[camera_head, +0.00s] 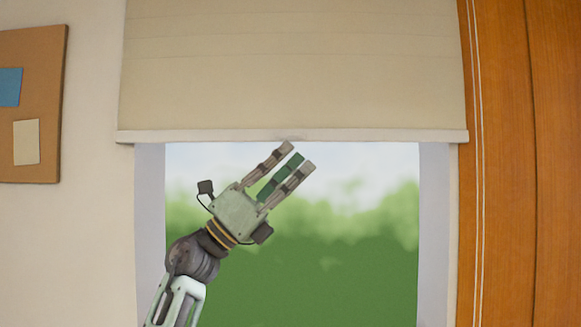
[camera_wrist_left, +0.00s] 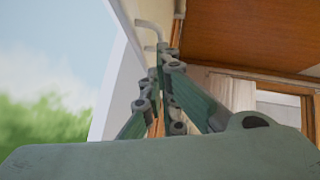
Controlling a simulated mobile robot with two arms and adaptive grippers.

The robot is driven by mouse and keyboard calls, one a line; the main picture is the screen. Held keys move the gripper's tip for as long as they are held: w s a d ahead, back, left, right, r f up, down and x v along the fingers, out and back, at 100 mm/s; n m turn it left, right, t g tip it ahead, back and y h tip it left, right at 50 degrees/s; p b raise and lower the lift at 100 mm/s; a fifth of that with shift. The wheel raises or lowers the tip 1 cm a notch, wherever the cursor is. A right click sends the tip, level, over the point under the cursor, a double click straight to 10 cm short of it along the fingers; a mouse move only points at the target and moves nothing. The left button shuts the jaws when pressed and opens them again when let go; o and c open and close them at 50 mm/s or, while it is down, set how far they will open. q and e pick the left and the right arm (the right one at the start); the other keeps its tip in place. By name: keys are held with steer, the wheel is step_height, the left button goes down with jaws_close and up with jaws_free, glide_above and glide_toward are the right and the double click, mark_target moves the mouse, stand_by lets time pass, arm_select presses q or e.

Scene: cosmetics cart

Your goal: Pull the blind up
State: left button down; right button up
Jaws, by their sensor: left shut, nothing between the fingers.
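The beige blind (camera_head: 290,60) hangs over the upper part of the window, with a pale bottom bar (camera_head: 380,135) running straight across. A small tab or handle (camera_head: 291,139) shows at the middle of the bar. My left gripper (camera_head: 297,157) is just below it, pointing up and right. Its fingers (camera_wrist_left: 160,62) are shut and empty. In the left wrist view a pale hooked piece (camera_wrist_left: 150,33) shows just beyond the fingertips; I cannot tell whether they touch it. My right gripper is not in view.
Two pale cords (camera_head: 481,180) hang right of the window, in front of an orange-brown wood panel (camera_head: 555,160). A brown board (camera_head: 40,75) with blue and cream notes is on the left wall. The window (camera_head: 350,260) shows blurred greenery.

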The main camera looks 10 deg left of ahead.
arm_select(q)
step_height(320, 180, up, 21)
steer(key=p, duration=1.2)
steer(key=shift+r+p, duration=0.2)
steer(key=shift+p, duration=0.15)
